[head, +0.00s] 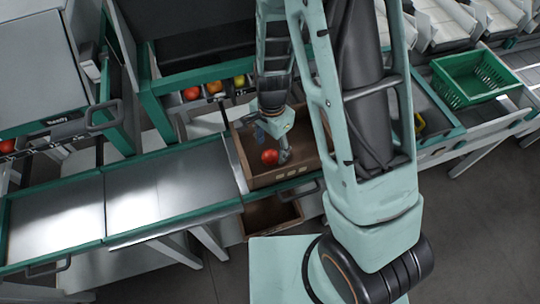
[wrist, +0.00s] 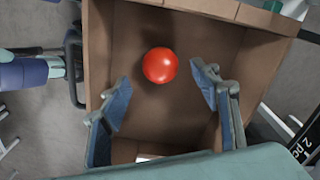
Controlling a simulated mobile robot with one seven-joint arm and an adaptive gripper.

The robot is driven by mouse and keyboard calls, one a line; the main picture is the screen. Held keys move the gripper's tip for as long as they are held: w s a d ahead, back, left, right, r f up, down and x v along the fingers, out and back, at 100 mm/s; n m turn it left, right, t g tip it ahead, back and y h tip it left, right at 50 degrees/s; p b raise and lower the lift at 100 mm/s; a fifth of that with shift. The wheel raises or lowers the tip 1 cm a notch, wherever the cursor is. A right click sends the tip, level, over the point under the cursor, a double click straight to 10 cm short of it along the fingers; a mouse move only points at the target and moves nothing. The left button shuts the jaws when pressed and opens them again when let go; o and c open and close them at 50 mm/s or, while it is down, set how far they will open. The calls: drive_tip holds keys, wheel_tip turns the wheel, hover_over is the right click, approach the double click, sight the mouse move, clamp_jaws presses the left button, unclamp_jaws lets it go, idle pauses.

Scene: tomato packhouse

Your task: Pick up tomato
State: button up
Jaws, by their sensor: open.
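A red tomato (head: 270,157) lies inside a brown box (head: 243,160). In the wrist view the tomato (wrist: 160,65) rests on the floor of the box (wrist: 272,15), nearer its far wall and between the lines of my two fingers. My gripper (head: 277,143) reaches down into the box. In the wrist view my gripper (wrist: 162,90) is open, with blue finger pads spread wide on either side and nothing between them. The tomato is just beyond the fingertips and appears apart from both. My arm hides part of the box in the head view.
A steel table (head: 160,190) with green edges stands left of the box. Several red, orange and yellow-green fruits (head: 215,87) sit in a row behind it. A green crate (head: 470,78) stands at the right. The box walls surround my fingers closely.

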sight(270, 153)
drive_tip(key=shift+a+f, duration=0.1)
drive_tip(key=shift+f, duration=1.9)
drive_tip(key=c, duration=0.9)
